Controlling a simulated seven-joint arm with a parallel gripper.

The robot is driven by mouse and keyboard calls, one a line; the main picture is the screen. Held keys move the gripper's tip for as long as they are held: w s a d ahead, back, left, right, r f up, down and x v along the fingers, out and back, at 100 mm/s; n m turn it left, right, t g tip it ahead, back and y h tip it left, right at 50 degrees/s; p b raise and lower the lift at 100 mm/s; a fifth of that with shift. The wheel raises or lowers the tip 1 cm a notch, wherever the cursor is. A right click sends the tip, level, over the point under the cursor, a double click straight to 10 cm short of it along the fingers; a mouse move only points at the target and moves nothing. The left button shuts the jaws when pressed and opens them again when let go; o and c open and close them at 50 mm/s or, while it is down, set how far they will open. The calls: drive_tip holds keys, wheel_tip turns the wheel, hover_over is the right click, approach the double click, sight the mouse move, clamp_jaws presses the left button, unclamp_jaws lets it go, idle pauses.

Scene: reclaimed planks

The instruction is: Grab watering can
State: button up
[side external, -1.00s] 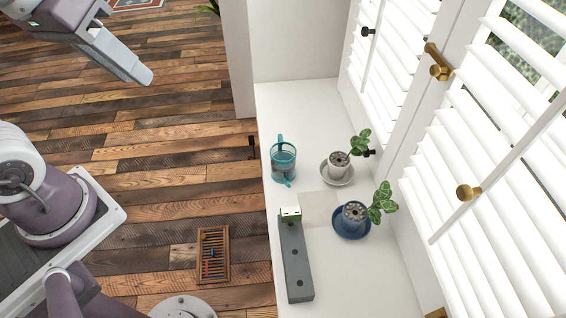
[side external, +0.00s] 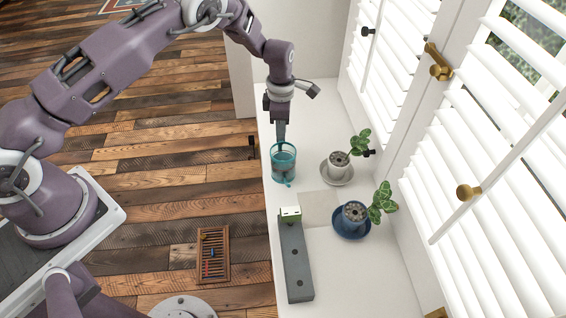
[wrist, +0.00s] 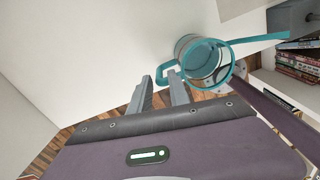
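The watering can (side external: 284,167) is a clear vessel with teal rim and trim, standing upright on the white sill. In the wrist view the watering can (wrist: 190,47) shows its teal handle on the near left and its long spout pointing right. My gripper (side external: 281,138) points down at the far side of the can, its fingers overlapping the rim in the side view.
A potted plant in a grey pot (side external: 338,172) and one in a blue saucer (side external: 351,232) stand right of the can. Shutters (side external: 480,190) border the right. The far sill is clear.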

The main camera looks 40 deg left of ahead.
sight(282, 154)
wheel_tip(282, 154, down, 7)
drive_tip(key=shift+a+f, duration=0.1)
drive_tip(key=shift+a, duration=0.05)
clamp_jaws()
idle(1.5)
